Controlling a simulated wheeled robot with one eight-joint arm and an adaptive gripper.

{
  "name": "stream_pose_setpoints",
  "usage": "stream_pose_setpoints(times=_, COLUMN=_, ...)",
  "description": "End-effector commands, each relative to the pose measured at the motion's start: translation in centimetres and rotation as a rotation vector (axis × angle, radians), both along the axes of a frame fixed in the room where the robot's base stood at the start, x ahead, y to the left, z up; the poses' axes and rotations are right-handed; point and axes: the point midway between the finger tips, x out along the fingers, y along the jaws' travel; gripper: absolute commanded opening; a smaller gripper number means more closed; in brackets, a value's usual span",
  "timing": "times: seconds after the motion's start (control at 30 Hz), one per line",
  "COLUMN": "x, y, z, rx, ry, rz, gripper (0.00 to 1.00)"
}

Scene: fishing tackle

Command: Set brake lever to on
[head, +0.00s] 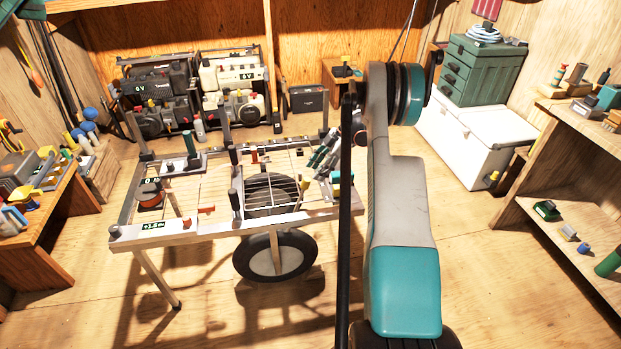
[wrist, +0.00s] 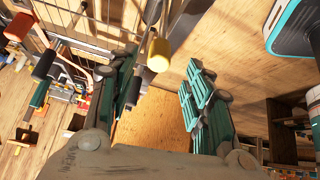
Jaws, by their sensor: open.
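A cart (head: 183,232) with a slatted top, a front wheel and several small handles stands left of my arm in the head view. No label marks which handle is the brake lever, so I cannot tell it for sure. A yellow-tipped handle (head: 306,184) stands at the cart's right side; a yellow-ended handle (wrist: 158,54) also shows in the wrist view, at the upper end of the gap between my fingers. My gripper (wrist: 163,92) is open, its teal fingers apart with nothing held. In the head view my gripper (head: 331,163) is at the cart's right side.
A red-orange handle (head: 207,209) is at the front rail. A workbench (head: 45,235) stands left, shelves (head: 570,188) and a white cooler (head: 470,143) right. Floor is open between cart and shelves.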

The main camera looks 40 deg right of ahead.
Motion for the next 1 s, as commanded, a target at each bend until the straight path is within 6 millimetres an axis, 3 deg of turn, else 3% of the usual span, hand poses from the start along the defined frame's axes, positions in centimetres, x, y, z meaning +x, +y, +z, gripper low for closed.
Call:
stream_pose_setpoints(times=0.3, x=-1.2, y=-2.4, z=3.7, rx=0.000, ry=0.001, rz=-0.001, gripper=0.46)
stream_pose_setpoints(times=1.0, x=-1.3, y=-2.6, z=4.2, rx=-0.001, ry=0.000, rz=0.000, gripper=0.46)
